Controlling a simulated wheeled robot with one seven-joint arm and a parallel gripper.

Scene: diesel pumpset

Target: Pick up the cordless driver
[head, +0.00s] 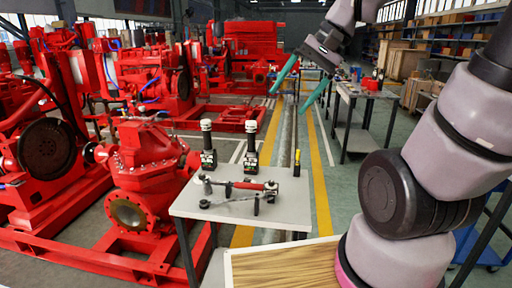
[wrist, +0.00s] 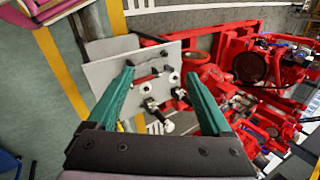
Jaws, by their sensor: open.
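Two similar upright black-and-white tools stand on a small grey table (head: 190,205) in the head view, a left one (head: 208,146) and a right one (head: 251,144). They look like cordless drivers, but I cannot tell for sure at this size. My gripper (head: 289,104) is open and empty, high above and beyond the table, with its teal fingers spread. In the wrist view my gripper (wrist: 160,73) frames the tabletop (wrist: 106,72) from a distance, and the small tools on it are hard to tell apart. Nothing touches the fingers.
A red-and-dark long tool (head: 240,187) lies at the table's front. A yellow-and-black item (head: 297,162) stands at its right edge. A red pump (head: 143,175) stands close on the left. A workbench (head: 366,94) is farther back right. The yellow-lined aisle is clear.

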